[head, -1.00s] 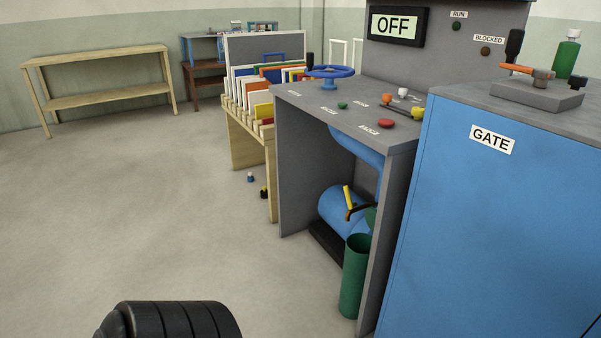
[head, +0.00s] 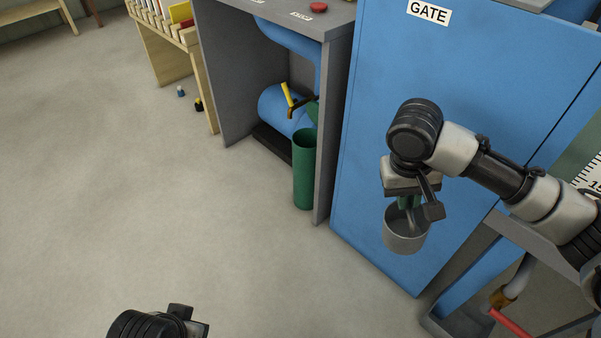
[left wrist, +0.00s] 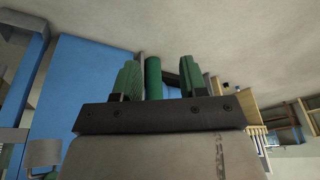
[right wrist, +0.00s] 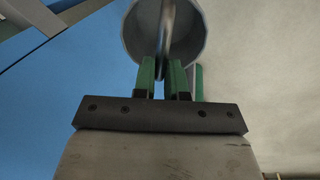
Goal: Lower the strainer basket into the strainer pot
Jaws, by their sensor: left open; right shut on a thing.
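The strainer basket (head: 404,238) is a grey round cup with a bar handle. It hangs roughly upright in the air before the blue cabinet. My right gripper (head: 410,203) is shut on its handle from above; the right wrist view shows the green fingers (right wrist: 163,78) around the handle and the basket's open mouth (right wrist: 136,35). A tall green open-topped cylinder (head: 303,178), which looks like the strainer pot, stands on the left, apart from the basket. Its inside is mostly hidden. My left gripper (left wrist: 160,80) is open and empty, with the cylinder (left wrist: 153,70) beyond its fingers.
The blue cabinet (head: 375,130) marked GATE stands right of the cylinder. A grey side panel (head: 333,120) rises beside the cylinder. Behind it are a blue tank (head: 280,108) and yellow lever (head: 287,95). The floor at left is mostly clear.

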